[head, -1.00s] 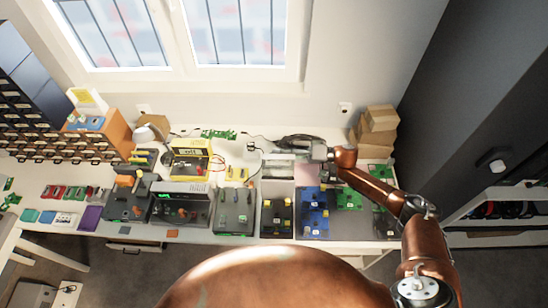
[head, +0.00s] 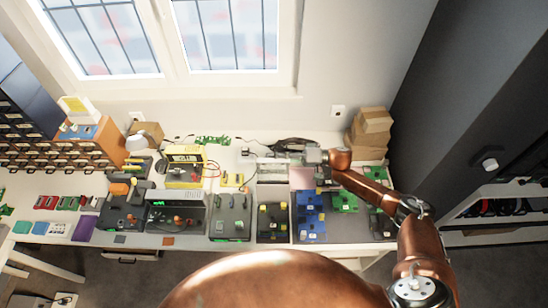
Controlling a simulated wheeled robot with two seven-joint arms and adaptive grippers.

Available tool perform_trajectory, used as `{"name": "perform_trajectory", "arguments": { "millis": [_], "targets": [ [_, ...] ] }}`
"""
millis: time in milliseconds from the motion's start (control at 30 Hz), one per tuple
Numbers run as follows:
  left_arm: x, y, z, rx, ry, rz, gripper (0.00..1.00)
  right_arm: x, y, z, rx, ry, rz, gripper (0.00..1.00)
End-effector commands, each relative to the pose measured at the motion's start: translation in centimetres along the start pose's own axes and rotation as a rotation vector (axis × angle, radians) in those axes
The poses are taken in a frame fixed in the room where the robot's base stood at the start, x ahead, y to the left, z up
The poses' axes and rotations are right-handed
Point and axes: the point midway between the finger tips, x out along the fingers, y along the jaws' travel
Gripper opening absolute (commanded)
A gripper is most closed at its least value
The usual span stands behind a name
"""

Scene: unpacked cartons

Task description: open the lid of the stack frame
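The stack frame appears to be the pale, narrow box-like unit (head: 271,174) at the back of the bench, right of centre. A thin light-grey strip, possibly its lid (head: 262,158), lies along its upper back edge and reaches left. My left gripper is out of view.
Dark trays with parts (head: 231,216), blue boards (head: 311,215) and green boards (head: 344,202) sit around the unit. A yellow meter (head: 186,154) stands to the left. Stacked cartons (head: 369,133) stand behind my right arm. Black cable lies against the wall.

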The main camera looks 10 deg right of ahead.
Motion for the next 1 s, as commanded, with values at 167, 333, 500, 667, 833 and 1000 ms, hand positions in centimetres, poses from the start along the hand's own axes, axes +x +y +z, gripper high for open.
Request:
{"name": "perform_trajectory", "arguments": {
  "millis": [167, 333, 500, 667, 833, 1000],
  "targets": [
    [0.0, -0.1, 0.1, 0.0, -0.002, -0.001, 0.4, -1.2, 0.1, 0.0, 0.0, 0.001, 0.002, 0.25],
    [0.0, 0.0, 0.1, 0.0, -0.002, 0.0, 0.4, -4.3, 0.1, -0.1, 0.001, 0.002, 0.004, 0.25],
    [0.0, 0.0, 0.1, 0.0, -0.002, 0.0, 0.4, -7.9, 0.1, -0.1, -0.001, 0.001, 0.004, 0.25],
    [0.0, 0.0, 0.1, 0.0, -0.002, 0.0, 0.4, -10.4, 0.1, 0.0, 0.0, 0.001, 0.002, 0.25],
    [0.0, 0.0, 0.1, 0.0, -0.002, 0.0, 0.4, -11.8, 0.0, 0.0, 0.0, 0.0, 0.001, 0.25],
    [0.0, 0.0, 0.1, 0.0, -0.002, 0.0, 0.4, -12.0, 0.0, 0.0, 0.0, 0.0, 0.0, 0.25]
  ]
}}
